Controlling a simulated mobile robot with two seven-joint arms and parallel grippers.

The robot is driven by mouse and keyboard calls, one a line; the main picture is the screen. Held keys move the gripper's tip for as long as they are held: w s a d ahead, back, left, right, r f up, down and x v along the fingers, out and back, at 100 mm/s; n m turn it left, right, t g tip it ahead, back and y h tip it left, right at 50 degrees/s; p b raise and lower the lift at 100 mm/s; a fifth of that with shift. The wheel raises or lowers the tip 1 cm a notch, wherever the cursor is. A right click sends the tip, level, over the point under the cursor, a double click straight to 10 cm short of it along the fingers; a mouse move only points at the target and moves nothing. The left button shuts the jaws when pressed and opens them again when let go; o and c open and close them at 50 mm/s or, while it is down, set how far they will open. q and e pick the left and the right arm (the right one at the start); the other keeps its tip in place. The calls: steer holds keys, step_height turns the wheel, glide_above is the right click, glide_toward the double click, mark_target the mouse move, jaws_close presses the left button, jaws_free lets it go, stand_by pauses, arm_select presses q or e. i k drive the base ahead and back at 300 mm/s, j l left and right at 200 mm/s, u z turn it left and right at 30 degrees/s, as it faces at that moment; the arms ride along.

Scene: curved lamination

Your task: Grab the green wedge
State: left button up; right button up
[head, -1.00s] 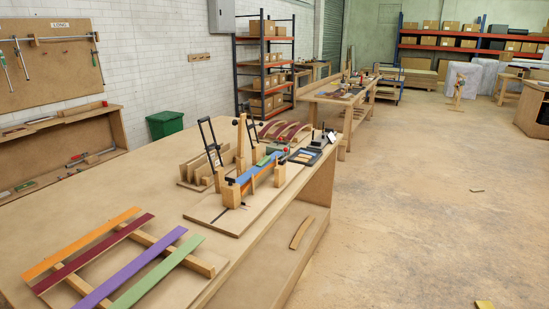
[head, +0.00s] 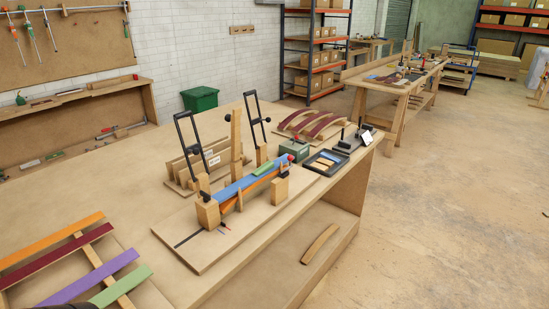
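A small, flat green piece (head: 263,169), which looks like the green wedge, lies on top of the blue strip (head: 236,188) in the clamping jig on the workbench. The blue strip rests along an orange strip (head: 261,185) between wooden blocks (head: 208,213). The green piece is small in the head view, so its taper cannot be made out. Neither of my grippers can be made out. A dark shape shows at the bottom left edge, too cut off to identify.
Colored strips, including a longer green one (head: 122,287), lie on a wooden rack at the lower left. Two black-handled clamps (head: 191,145) stand up by the jig. A dark green box (head: 293,150) and a black tray (head: 326,162) sit right of it.

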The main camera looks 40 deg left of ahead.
mark_target(269, 165)
steer(key=i+j+z, duration=0.1)
steer(key=i, duration=1.3)
steer(key=i+z, duration=0.25)
steer(key=i, duration=0.45)
steer(key=i+j+z, duration=0.1)
steer(key=i+z, duration=0.15)
steer(key=i, duration=0.4)
steer(key=i+z, duration=0.1)
steer(key=z, duration=6)
